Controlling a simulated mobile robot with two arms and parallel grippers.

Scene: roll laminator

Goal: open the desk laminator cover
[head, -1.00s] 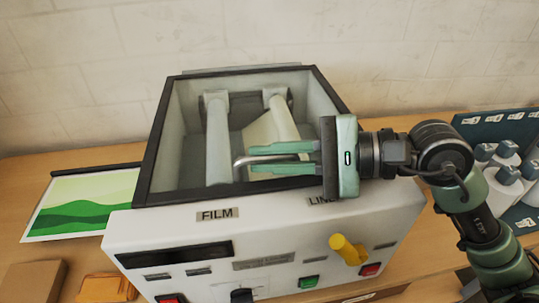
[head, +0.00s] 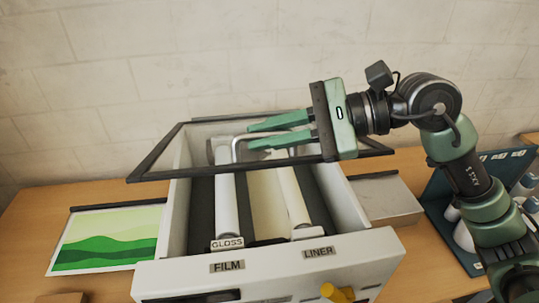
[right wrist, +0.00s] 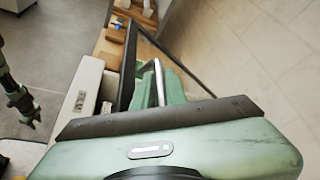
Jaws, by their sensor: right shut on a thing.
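The laminator (head: 360,262) is a white box with FILM and LINER labels on its front. Its cover (head: 150,163), a dark-framed clear pane, is tilted up above the open-topped body. Two pale rollers show inside, one labelled GLOSS. My right gripper (head: 249,137) is shut on the bent metal handle (head: 236,152) of the cover. In the right wrist view the handle (right wrist: 158,82) lies between the green fingers, beside the cover's dark frame. My left gripper (right wrist: 29,112) shows small at the left of that view, away from the laminator; its finger gap is unclear.
A green landscape print (head: 108,238) lies on the wooden desk (head: 38,215) left of the laminator. A grey block (head: 385,200) is on its right side. A dark blue rack (head: 433,212) with bottles stands further right, partly behind my right arm. A pale wall rises behind.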

